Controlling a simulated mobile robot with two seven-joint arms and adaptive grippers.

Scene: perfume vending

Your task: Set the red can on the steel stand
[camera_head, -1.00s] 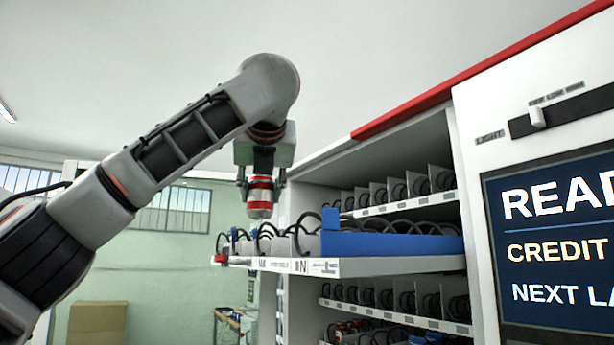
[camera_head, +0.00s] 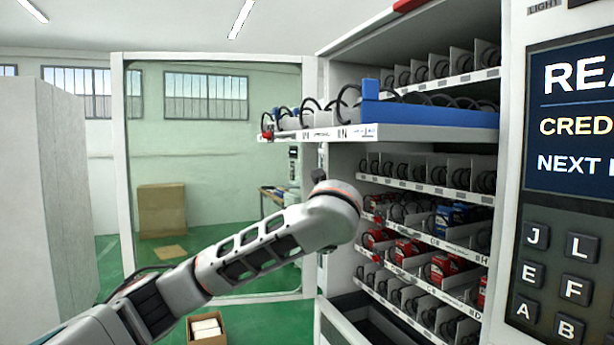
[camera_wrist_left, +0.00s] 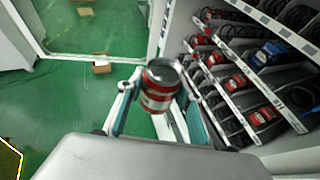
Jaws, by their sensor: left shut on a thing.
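The red can (camera_wrist_left: 159,98), with a white band and a grey metal end, shows in the left wrist view between the fingers of my left gripper (camera_wrist_left: 157,84). The gripper is shut on it, with one finger on each side. In the head view my left arm reaches in front of the vending machine, but its gripper and the can do not show there. I cannot make out a steel stand in either view. My right gripper is in neither view.
The open vending machine has a pulled-out upper shelf (camera_head: 410,133) with a blue tray (camera_head: 430,114). Lower shelves hold red and blue boxes (camera_head: 452,214). An open box (camera_head: 206,328) sits on the green floor. A carton (camera_head: 161,211) stands behind the door frame.

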